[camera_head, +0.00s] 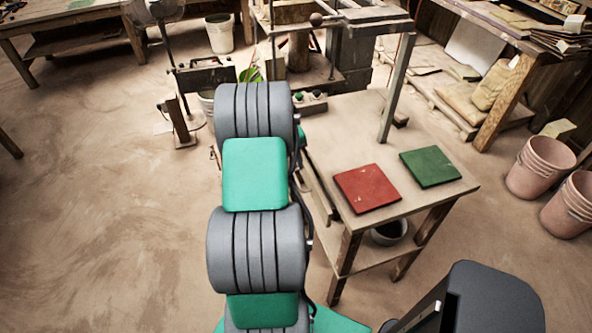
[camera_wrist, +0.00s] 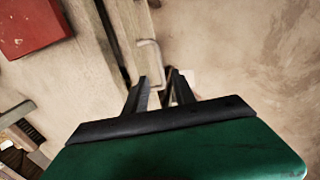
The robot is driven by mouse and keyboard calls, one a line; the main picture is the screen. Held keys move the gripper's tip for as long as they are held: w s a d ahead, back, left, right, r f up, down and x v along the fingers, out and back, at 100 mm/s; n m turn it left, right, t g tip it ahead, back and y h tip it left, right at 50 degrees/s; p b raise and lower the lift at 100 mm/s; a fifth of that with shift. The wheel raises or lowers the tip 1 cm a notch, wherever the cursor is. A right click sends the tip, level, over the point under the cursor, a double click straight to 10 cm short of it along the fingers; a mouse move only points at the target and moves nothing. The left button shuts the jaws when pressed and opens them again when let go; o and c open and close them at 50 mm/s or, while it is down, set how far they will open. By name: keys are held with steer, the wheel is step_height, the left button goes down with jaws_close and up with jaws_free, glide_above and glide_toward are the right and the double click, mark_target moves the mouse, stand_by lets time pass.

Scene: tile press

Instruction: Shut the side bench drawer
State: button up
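The side bench drawer (camera_head: 317,188) shows in the head view as a narrow strip along the left side of the bench, partly hidden behind my arm. A dark gap lies between it and the bench top, so it seems to stand out a little. In the wrist view the drawer front (camera_wrist: 118,38) runs down from the top, with a pale bent handle (camera_wrist: 152,58) on its right side. My gripper (camera_wrist: 160,84) has its two fingers apart, close to the handle, with nothing clearly between them. Whether a finger touches the handle I cannot tell. In the head view my arm hides the gripper.
The bench top (camera_head: 345,135) carries a red tile (camera_head: 367,188) and a green tile (camera_head: 430,166). The press (camera_head: 300,40) stands at its far end. Pink buckets (camera_head: 540,165) stand at the right. The floor (camera_head: 100,200) left of my arm is clear.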

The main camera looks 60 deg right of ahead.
mark_target(297, 180)
steer(key=f, duration=0.4)
steer(key=f+p, duration=0.1)
steer(key=f, duration=0.1)
steer(key=shift+s+d+f, duration=0.15)
steer(key=shift+s+d, duration=0.25)
steer(key=shift+c, duration=0.4)
jaws_close()
stand_by(0.5)
